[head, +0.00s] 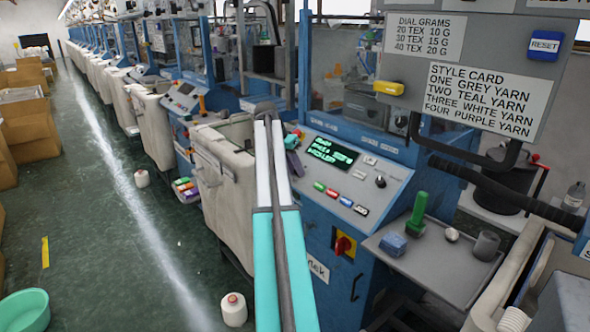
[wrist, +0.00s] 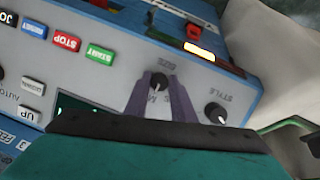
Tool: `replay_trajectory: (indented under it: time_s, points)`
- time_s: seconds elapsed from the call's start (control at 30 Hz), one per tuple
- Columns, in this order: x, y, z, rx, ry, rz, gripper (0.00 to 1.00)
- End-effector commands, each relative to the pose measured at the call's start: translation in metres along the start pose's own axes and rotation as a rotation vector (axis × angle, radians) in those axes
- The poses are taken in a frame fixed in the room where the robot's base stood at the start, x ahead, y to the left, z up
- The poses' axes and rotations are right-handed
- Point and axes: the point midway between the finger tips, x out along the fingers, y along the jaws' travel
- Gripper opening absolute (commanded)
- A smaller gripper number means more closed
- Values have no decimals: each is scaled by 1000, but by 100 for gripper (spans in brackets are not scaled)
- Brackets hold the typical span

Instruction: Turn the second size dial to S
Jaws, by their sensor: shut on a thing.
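The size dial (wrist: 159,81) is a small black knob on the grey panel in the wrist view. My gripper (wrist: 160,84) has its two purple fingers on either side of this knob and is shut on it. A pale mark on the knob points toward the lower edge of the picture, near a letter that looks like M. The other letters around the dial are hidden by the fingers. In the head view my gripper (head: 291,142) is at the left end of the nearest machine's panel (head: 340,178); the size dial is hidden there behind my arm.
A style dial (wrist: 215,113) sits close beside my fingers. Green start (wrist: 99,53) and red stop (wrist: 66,41) buttons are on the other side. A grey tray (head: 450,270) holds a green-handled tool (head: 417,215). A cream bin (head: 225,190) stands left of the machine.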

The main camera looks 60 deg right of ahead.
Motion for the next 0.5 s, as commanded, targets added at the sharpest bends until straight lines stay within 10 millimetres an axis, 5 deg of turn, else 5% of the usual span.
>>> replay_trajectory:
  time_s: [0.5]
  points:
    - [-4,-2,-1,-294,12,79,0]
